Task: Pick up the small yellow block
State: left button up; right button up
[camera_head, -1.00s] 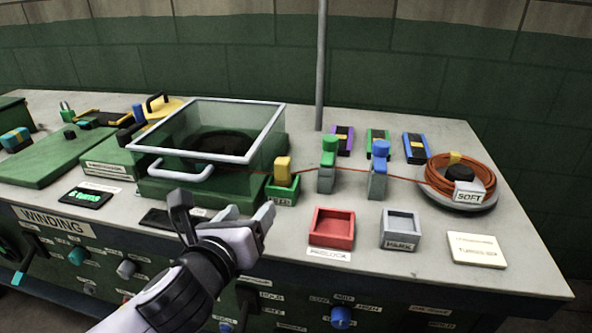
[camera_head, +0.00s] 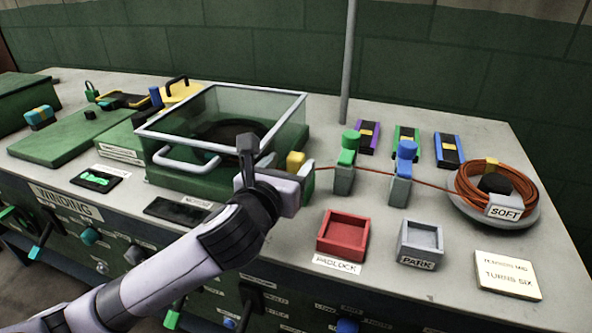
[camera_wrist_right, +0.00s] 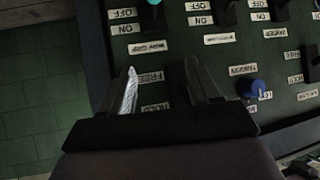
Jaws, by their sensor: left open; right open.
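The small yellow block (camera_head: 295,160) shows in the head view just beyond my left gripper, at the right front corner of the clear-lidded box. Its lower part and the green holder under it are mostly hidden by the gripper. My left gripper (camera_head: 276,163) is open, with one dark finger raised on the left and the other side near the block. I cannot tell whether the block lies between the fingers. My right gripper (camera_wrist_right: 160,75) is open and empty in the right wrist view, over the labelled front panel.
The clear-lidded box (camera_head: 222,105) stands left of the block. Posts with a green cap (camera_head: 348,148) and a blue cap (camera_head: 405,157) stand to its right along an orange cord. A red tray (camera_head: 343,236), a grey tray (camera_head: 420,243) and a cord coil (camera_head: 497,190) lie further right.

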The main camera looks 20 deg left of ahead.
pick_arm(q)
jog(key=shift+w+f, duration=0.1)
jog(key=shift+w, duration=0.8)
jog(key=c, duration=1.1)
jog(key=shift+c, duration=0.2)
